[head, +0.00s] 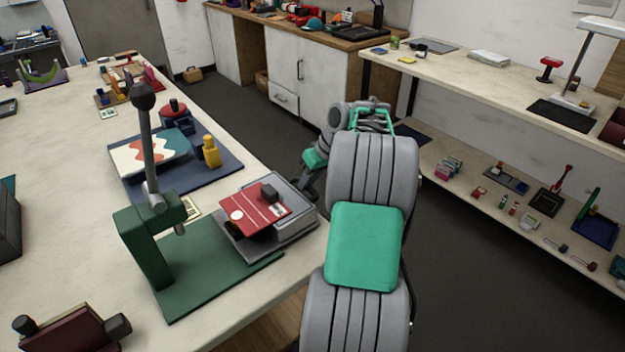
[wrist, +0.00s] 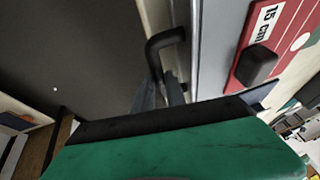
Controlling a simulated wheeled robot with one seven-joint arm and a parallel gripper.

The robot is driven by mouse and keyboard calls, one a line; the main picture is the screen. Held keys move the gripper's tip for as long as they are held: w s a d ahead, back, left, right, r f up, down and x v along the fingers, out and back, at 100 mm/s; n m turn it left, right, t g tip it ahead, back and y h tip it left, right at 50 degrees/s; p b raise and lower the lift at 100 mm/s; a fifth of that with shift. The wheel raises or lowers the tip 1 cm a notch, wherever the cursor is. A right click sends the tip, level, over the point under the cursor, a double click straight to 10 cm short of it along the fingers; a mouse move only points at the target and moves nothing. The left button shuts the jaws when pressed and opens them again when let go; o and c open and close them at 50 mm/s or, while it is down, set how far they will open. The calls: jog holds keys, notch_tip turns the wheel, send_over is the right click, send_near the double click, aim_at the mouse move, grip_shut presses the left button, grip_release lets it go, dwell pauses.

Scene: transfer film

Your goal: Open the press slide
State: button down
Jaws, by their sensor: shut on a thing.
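The green press (head: 155,250), with its upright lever and dark knob, stands on a green base on the near table. At the base's right is a grey slide (head: 300,205) carrying a red plate (head: 245,212) with a black knob. In the wrist view the red plate (wrist: 285,40) bears a "15 cm" label, beside the slide's grey side (wrist: 218,40). A dark bent handle (wrist: 164,42) sticks out from that side. My gripper (wrist: 162,92) is shut on the handle. In the head view my gripper (head: 307,188) is at the table's right edge, partly hidden by my arm.
A blue mat (head: 215,180) with a patterned board and yellow bottle lies behind the press. A dark red block (head: 75,332) stands at the near left. A shelf unit (head: 480,85) is at the right. Open floor (head: 460,240) lies between table and shelves.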

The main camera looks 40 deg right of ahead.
jog(key=shift+w, duration=0.1)
jog(key=c, duration=1.4)
grip_release()
jog(key=shift+o, duration=0.2)
jog(key=v, duration=0.8)
jog(key=shift+f, duration=0.1)
